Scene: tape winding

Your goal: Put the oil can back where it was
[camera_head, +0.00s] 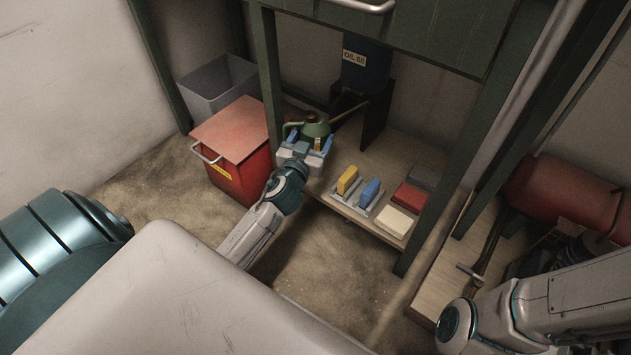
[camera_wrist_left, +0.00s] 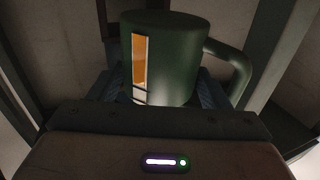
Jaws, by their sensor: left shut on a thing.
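The green oil can (camera_head: 316,128) with a long thin spout stands upright at the left end of the low shelf (camera_head: 348,160), by the green post. My left gripper (camera_head: 308,146) reaches in from the front and is shut on the can's body. The left wrist view shows the can (camera_wrist_left: 178,60) upright between the fingers, with its orange and white label facing me and its handle on the right. Whether the can's base touches the shelf is hidden by the gripper. My right arm shows at the lower right, but its gripper is out of view.
A blue OIL 68 drum (camera_head: 366,66) on a dark stand is behind the can. Yellow (camera_head: 348,180) and blue (camera_head: 369,192) blocks, plus red (camera_head: 410,197) and cream (camera_head: 397,221) pieces, lie to the right. A red bin (camera_head: 231,160) stands close at left.

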